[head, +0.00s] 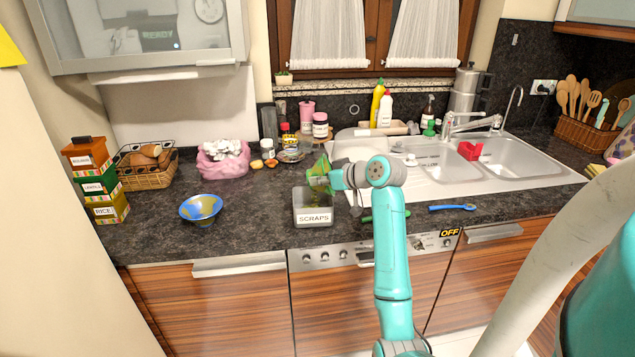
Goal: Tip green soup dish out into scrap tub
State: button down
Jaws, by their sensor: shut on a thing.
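The green soup dish (319,172) is held above the scrap tub, tilted steeply on its side with its opening hard to make out. My gripper (334,178) is shut on the dish from the right. The scrap tub (313,220) is a grey open box labelled SCRAPS, standing near the counter's front edge directly below the dish. Some small greenish bits seem to show between the dish and the tub, but they are too small to be sure. The inside of the tub is mostly hidden by its front wall.
A blue and yellow bowl (201,208) stands left of the tub. A blue spoon (452,207) lies to the right, in front of the sink (445,163). A pink bag (222,160) and jars stand behind. Counter between bowl and tub is clear.

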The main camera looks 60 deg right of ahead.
jog(key=shift+r+t, duration=0.15)
jog(key=shift+t, duration=0.15)
jog(key=g, duration=0.2)
jog(key=f+n+g, duration=0.1)
jog(key=shift+w+a+h, duration=0.2)
jog(key=shift+w+h, duration=0.15)
jog(key=shift+h, duration=0.05)
jog(key=shift+r, duration=0.1)
jog(key=shift+w+a+r+n+g+h, duration=0.1)
jog(key=shift+w+n+g+h, duration=0.2)
jog(key=shift+g, duration=0.6)
jog(key=shift+w+a+n+g+h, duration=0.15)
jog(key=shift+n+g+h, duration=0.2)
jog(key=shift+g, duration=0.55)
